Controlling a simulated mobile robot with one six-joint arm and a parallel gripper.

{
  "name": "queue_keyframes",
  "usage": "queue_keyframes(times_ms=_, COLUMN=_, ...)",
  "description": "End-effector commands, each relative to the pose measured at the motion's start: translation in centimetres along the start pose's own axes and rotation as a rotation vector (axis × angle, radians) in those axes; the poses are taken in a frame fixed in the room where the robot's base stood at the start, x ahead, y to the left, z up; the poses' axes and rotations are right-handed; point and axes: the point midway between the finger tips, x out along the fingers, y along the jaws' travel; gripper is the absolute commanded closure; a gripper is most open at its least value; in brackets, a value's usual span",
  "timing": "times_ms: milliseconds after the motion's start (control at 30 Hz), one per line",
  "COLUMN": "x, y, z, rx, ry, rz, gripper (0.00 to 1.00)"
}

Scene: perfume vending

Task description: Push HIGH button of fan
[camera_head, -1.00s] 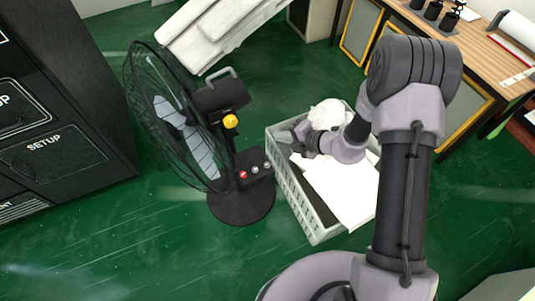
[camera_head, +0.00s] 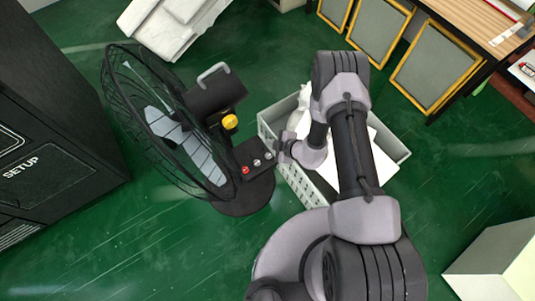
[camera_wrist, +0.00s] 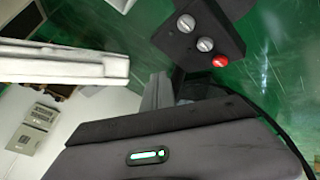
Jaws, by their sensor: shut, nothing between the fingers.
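The black fan (camera_head: 213,95) stands upright on a round base (camera_head: 243,200) on the floor, left of centre. Its button box (camera_head: 254,172) carries a red button (camera_head: 245,170), a middle grey button (camera_head: 257,162) and an end grey button (camera_head: 268,155). No labels are readable, so I cannot tell which is HIGH. My gripper (camera_head: 283,150) is shut and empty, just right of the end grey button; contact cannot be told. The wrist view shows the red button (camera_wrist: 220,61), middle button (camera_wrist: 205,44) and end button (camera_wrist: 186,22) beyond my gripper's body.
A grey crate (camera_head: 302,182) with white contents stands right of the fan, under my arm. A black cabinet (camera_head: 65,110) stands at the left. A wooden table (camera_head: 470,22) and yellow-edged panels (camera_head: 437,75) are at the upper right. Green floor is free in front of the fan.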

Motion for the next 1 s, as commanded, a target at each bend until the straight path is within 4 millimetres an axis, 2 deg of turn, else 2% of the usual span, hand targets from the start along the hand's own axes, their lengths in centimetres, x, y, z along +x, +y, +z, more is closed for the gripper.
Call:
queue_keyframes(times_ms=267, x=1.6, y=-1.2, z=1.1, rx=-0.001, ry=0.000, rz=0.000, gripper=1.00)
queue_keyframes(times_ms=700, x=6.0, y=-4.3, z=4.3, rx=-0.002, ry=0.001, rz=0.000, gripper=1.00)
queue_keyframes(times_ms=1000, x=6.1, y=-4.4, z=4.4, rx=-0.002, ry=0.001, rz=0.000, gripper=1.00)
